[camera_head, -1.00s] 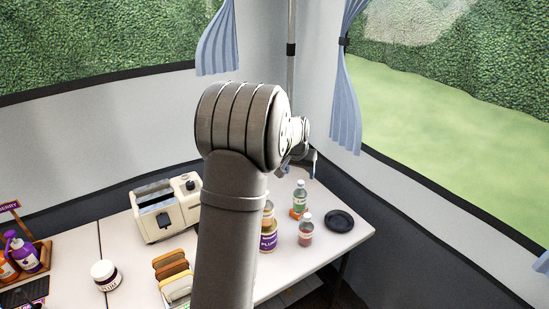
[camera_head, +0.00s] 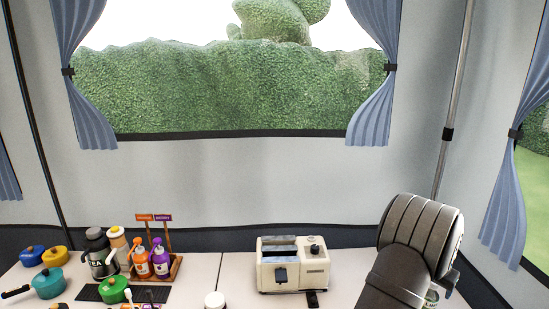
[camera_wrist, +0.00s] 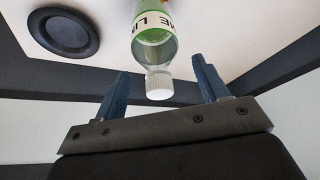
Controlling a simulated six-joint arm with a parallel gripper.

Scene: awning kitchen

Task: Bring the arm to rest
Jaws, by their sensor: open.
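My gripper (camera_wrist: 160,67) shows in the wrist view with its two blue fingers spread apart. A clear bottle (camera_wrist: 154,38) with a green and white lime label and a white cap is beyond the fingers. Its cap lies in line with the gap between them; I cannot tell how far off it is, and nothing is clamped. In the head view my arm stands at the lower right and its thick link hides most of the gripper.
A black round dish (camera_wrist: 63,32) lies near the bottle. In the head view the table holds a cream toaster (camera_head: 292,265), a wooden caddy (camera_head: 176,268) with orange and purple bottles, flasks (camera_head: 98,252) and several coloured pots (camera_head: 48,284). Tent walls rise behind.

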